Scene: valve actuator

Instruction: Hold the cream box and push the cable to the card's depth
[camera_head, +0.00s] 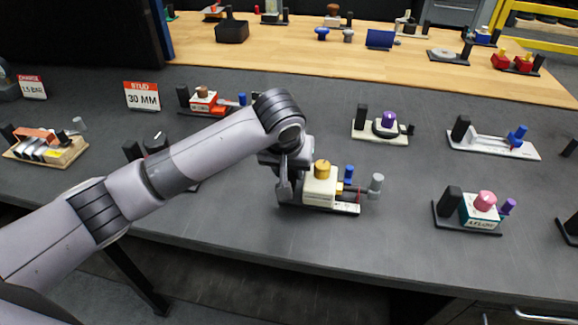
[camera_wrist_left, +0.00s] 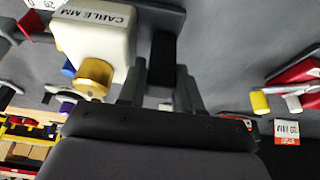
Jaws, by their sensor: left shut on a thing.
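My left gripper (camera_wrist_left: 162,85) is shut on a black post (camera_wrist_left: 162,58) beside the box. In the head view my wrist hides that post. I cannot make out the cable or its card. My right gripper is not in view.
A "STUD 30 MM" card (camera_head: 142,95) and a "CHARGE 1.5 BAR" card (camera_head: 32,86) stand to the left. A purple-knob fixture (camera_head: 380,128) is behind, and an "AFLOW" box (camera_head: 480,210) is to the right. Bare grey table (camera_head: 400,225) lies between.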

